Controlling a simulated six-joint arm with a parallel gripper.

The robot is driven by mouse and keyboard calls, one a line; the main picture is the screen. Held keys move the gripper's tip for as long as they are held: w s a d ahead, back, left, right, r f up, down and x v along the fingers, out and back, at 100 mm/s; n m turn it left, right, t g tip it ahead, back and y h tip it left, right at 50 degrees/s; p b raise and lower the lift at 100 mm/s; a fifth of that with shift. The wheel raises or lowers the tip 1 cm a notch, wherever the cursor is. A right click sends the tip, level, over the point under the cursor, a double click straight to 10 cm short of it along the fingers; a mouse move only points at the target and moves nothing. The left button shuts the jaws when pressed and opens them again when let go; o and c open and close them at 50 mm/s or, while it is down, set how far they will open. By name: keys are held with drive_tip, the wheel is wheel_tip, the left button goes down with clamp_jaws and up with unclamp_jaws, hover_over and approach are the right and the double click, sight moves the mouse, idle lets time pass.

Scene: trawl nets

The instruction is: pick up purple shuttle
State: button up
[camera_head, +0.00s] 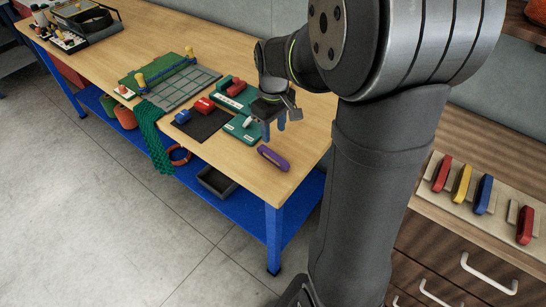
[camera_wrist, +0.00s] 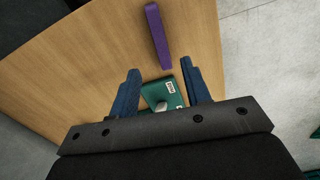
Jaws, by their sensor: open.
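The purple shuttle (camera_head: 273,158) lies flat on the wooden table near its front right edge. In the wrist view the purple shuttle (camera_wrist: 158,36) lies beyond my fingertips, a little left of the line between them at its far end. My gripper (camera_head: 274,128) hangs over the table just behind the shuttle, apart from it. Its two blue fingers (camera_wrist: 162,76) are spread with nothing held between them. A teal board (camera_wrist: 163,94) with a label shows below the gap between the fingers.
A green net (camera_head: 150,135) hangs over the table edge. Red, yellow and blue shuttles stand on a rack (camera_head: 476,211) at the right. Bare wood surrounds the purple shuttle.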

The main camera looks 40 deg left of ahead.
hover_over(271, 153)
drive_tip(key=d, duration=0.1)
wheel_tip(271, 153, down, 6)
drive_tip(key=shift+r, duration=0.25)
drive_tip(key=shift+a+f, duration=0.25)
drive_tip(key=shift+f, duration=1)
drive_tip(key=shift+a+f, duration=0.25)
drive_tip(key=shift+f, duration=1)
clamp_jaws()
